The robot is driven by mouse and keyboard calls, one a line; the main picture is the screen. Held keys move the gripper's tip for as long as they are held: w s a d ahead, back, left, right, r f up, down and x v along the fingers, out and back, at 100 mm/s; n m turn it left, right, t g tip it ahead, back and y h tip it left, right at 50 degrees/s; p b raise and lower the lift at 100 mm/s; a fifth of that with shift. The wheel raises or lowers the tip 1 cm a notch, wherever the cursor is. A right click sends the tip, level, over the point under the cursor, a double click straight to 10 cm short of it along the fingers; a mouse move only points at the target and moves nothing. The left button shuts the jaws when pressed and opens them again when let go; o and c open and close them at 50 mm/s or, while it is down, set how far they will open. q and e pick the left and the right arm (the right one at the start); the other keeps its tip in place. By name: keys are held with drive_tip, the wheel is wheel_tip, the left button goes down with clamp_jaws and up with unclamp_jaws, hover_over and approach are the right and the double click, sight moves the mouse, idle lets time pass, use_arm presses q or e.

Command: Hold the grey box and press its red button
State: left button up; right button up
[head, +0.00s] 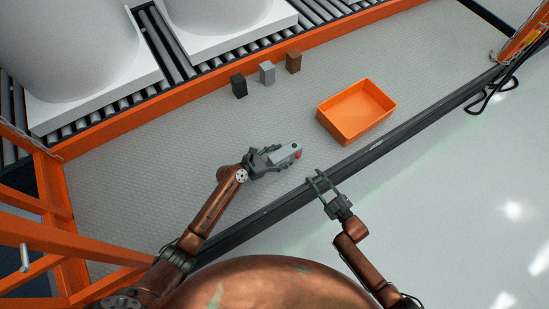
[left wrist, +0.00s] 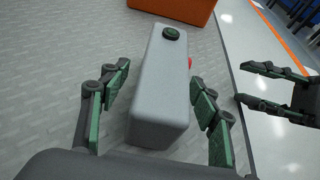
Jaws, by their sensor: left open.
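The grey box (head: 285,154) lies on the textured platform in the head view. Its red button (head: 298,155) is on the side facing right. My left gripper (head: 272,156) is open at the near end of the box. In the left wrist view the box (left wrist: 165,75) is between its two spread fingers, with gaps visible on both sides. A dark round knob (left wrist: 171,33) is on the box's far end, and the red button (left wrist: 190,63) shows partly at its right edge. My right gripper (head: 320,181) is open and empty, right of and below the box, over the platform's dark edge.
An orange bin (head: 344,132) stands right of the box. Black (head: 239,86), grey (head: 267,73) and brown (head: 293,62) blocks stand near the orange rail. White tanks on rollers are behind it. The platform between blocks and box is clear.

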use_arm(q)
drive_tip(key=shift+x, duration=0.75)
drive_tip(key=shift+c, duration=0.4)
drive_tip(key=c, duration=1.3)
drive_tip(key=shift+c, duration=0.2)
use_arm(e)
clamp_jaws()
drive_tip(key=shift+d, duration=0.1)
